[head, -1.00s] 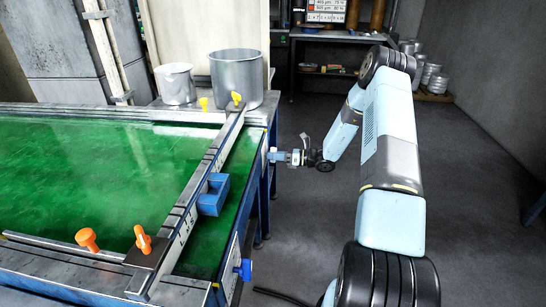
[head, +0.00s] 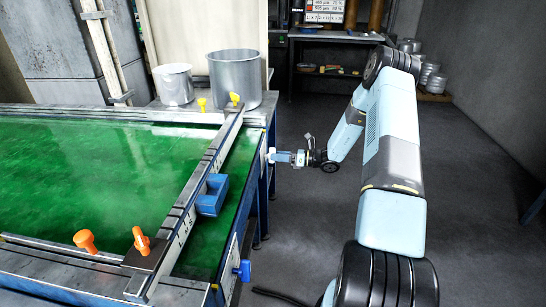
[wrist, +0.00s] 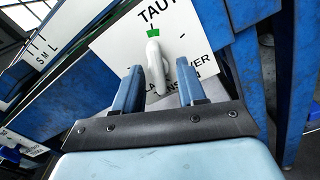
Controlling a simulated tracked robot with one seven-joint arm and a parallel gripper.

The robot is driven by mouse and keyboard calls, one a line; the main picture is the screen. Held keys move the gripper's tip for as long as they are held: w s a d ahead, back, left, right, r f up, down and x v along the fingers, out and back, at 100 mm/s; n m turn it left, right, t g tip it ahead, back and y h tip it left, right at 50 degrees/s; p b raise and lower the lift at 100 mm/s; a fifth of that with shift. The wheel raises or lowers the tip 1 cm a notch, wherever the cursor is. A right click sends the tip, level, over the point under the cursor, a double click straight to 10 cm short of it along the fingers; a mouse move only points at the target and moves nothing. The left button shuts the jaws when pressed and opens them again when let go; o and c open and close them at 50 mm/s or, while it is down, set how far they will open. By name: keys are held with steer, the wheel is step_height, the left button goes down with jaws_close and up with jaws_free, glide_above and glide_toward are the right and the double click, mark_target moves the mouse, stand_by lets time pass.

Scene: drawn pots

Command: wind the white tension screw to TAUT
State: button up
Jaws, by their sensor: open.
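The white tension screw (wrist: 154,62) is a lever-like knob on a white label plate (wrist: 112,52) in the wrist view. Its upper end points at the green mark (wrist: 153,33) under the word TAUT. Lower print on the plate is partly covered. My gripper (wrist: 158,70) is open, its two blue fingers apart on either side of the screw's lower part, with gaps showing. In the head view my gripper (head: 280,157) is at the table's right side, and the screw (head: 270,153) is a small white spot at its tips.
The green-topped table (head: 90,170) carries a long rail with a blue block (head: 212,196). Orange knobs (head: 85,240) and a blue knob (head: 243,270) are nearer. Two metal pots (head: 235,80) stand at the back. The floor at right is open.

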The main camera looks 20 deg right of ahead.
steer(key=v, duration=1.1)
steer(key=shift+d, duration=0.3)
steer(key=s+a+r+n+g+h, duration=0.3)
steer(key=s+a+r+n, duration=0.15)
steer(key=r, duration=0.35)
steer(key=s+a+r+n+g+h, duration=0.2)
steer(key=s+a+r+n, duration=0.25)
steer(key=r, duration=0.35)
steer(key=s+a+r+n+g+h, duration=0.3)
steer(key=s+a+r+n, duration=0.15)
steer(key=r+n, duration=0.2)
steer(key=s+r+n+t+h, duration=0.3)
steer(key=s+r, duration=0.4)
steer(key=s, duration=0.5)
steer(key=s+r+n+t+h, duration=0.3)
steer(key=s+r+n+h, duration=0.2)
steer(key=s, duration=0.8)
steer(key=shift+r+n+t+h, duration=0.3)
steer(key=shift+r+n, duration=0.85)
steer(key=shift+n, duration=0.6)
steer(key=shift+d, duration=0.1)
